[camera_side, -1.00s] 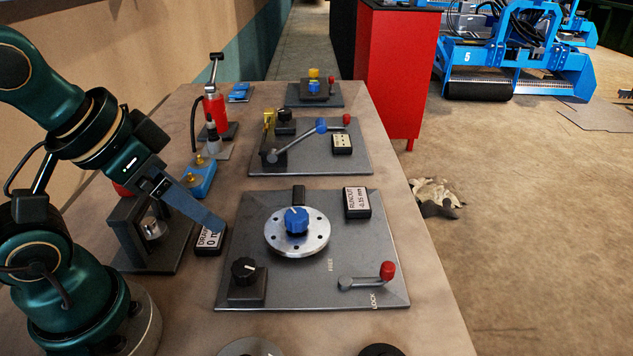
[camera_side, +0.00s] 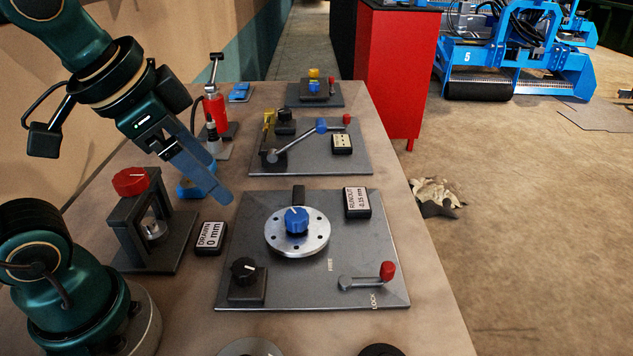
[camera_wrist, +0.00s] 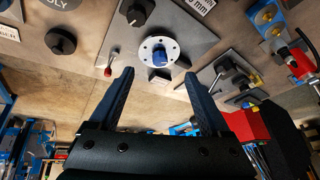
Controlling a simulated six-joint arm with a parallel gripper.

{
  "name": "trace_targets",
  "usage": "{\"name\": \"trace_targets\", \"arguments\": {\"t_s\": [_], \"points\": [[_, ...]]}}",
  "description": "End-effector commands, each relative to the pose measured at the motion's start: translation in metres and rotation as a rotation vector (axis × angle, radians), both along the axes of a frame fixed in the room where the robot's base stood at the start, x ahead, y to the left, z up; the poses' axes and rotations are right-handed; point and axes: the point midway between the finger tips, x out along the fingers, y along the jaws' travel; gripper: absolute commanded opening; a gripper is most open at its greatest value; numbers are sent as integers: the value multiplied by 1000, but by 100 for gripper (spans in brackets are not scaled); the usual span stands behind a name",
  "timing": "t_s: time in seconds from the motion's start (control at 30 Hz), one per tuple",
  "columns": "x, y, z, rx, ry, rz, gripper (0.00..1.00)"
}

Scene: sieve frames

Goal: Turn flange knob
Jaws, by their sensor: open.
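The flange is a silver disc (camera_side: 309,243) with holes around its rim, mounted on a grey plate (camera_side: 232,280). A blue knob (camera_side: 296,219) with a white pointer line stands at its centre. In the wrist view the blue knob (camera_wrist: 160,58) and disc (camera_wrist: 174,46) show above the gap between my fingers. My gripper (camera_side: 222,196) hangs above and left of the plate in the side view, apart from the knob. In the wrist view my gripper (camera_wrist: 165,82) has its two dark fingers spread wide with nothing between them.
On the plate are a black knob (camera_side: 243,270), a red-tipped lever (camera_side: 387,271) near the FREE and LOCK labels, and a runout display (camera_side: 357,202). A red-knobbed stand (camera_side: 131,182) and a display reading 0 mm (camera_side: 210,236) lie left. Another lever plate (camera_side: 300,160) is behind.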

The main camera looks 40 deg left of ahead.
Motion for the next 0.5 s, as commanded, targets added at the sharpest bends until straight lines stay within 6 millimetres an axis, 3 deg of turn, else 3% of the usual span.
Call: {"name": "trace_targets", "arguments": {"t_s": [0.27,0.5], "points": [[57,-2,6,86,134,-210,81],[105,-5,-21,119,270,-357,81]]}}
